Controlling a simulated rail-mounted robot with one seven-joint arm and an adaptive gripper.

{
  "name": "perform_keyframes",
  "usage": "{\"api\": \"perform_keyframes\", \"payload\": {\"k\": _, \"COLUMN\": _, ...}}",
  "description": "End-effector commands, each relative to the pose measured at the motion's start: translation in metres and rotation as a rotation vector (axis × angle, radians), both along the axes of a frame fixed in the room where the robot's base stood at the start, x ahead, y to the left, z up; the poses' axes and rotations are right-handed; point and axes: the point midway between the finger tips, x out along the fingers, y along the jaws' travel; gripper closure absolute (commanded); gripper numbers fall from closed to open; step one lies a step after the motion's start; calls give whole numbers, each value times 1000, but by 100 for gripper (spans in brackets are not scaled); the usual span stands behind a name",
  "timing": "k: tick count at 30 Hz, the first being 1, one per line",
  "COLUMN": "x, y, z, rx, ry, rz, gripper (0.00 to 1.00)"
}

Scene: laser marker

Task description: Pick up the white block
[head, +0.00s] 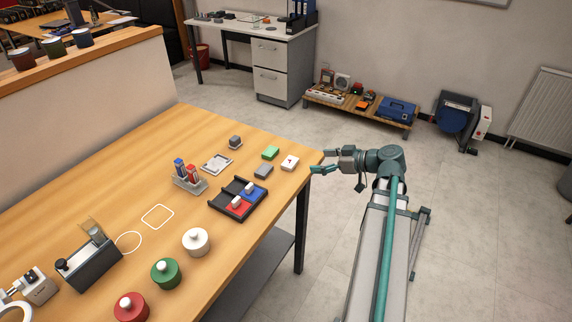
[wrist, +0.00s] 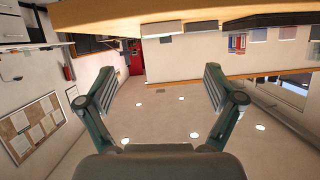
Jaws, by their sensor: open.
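The white block (head: 290,163) lies on the wooden table (head: 225,138) near its right corner, with a small red mark on its top. My gripper (head: 321,162) is open and empty, just off the table's right corner. It points left toward the block, with a gap between them. In the wrist view my gripper (wrist: 160,72) shows its two fingers spread wide with nothing between them. That view appears upside down, with the table edge along the top. Pale block shapes show at that edge, but I cannot tell which is the white block.
A green block (head: 270,153) and a grey block (head: 263,171) lie close to the white block. A black tray (head: 228,211) with red and blue compartments stands nearer the front. White, green and red round pieces line the front edge.

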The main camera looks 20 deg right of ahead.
Motion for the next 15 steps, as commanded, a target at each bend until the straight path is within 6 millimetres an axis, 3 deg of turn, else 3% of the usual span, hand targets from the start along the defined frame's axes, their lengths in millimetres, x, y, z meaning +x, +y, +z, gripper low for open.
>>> {"api": "perform_keyframes", "payload": {"k": 5, "x": 5, "y": 5, "z": -2, "rx": -58, "ry": -43, "rz": 37, "gripper": 8}}
{"api": "perform_keyframes", "payload": {"k": 15, "x": 37, "y": 29, "z": -19, "rx": -61, "ry": -43, "rz": 37, "gripper": 8}}
